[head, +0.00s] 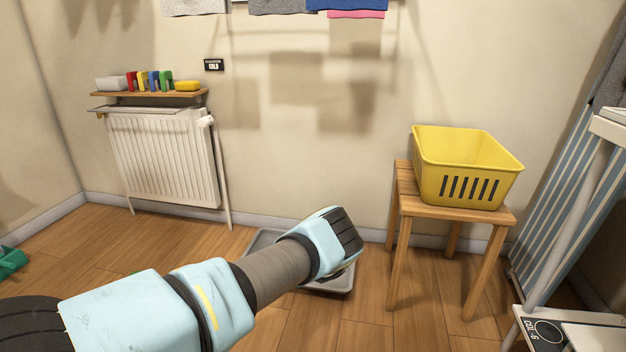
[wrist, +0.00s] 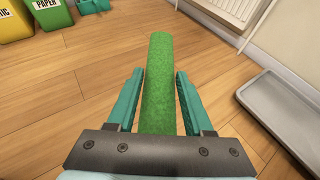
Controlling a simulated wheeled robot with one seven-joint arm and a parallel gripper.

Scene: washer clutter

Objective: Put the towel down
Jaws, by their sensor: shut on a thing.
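The towel looks like a green, fuzzy roll (wrist: 157,85) in the wrist view, pointing straight ahead from my gripper. My gripper (wrist: 159,76) has its two teal fingers on either side of the roll and is shut on it. The roll's near end is hidden behind the gripper's dark front plate. The wooden floor shows below the roll. In the head view my arm reaches toward the middle, and its fingers and nearly all of the towel are hidden.
A grey tray (head: 264,238) lies on the floor, right of the roll in the wrist view (wrist: 252,98). A yellow basket (head: 462,170) stands on a wooden stool (head: 404,196). A radiator (head: 160,160) is at the wall. Bins (wrist: 50,14) stand far left. Floor is clear between.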

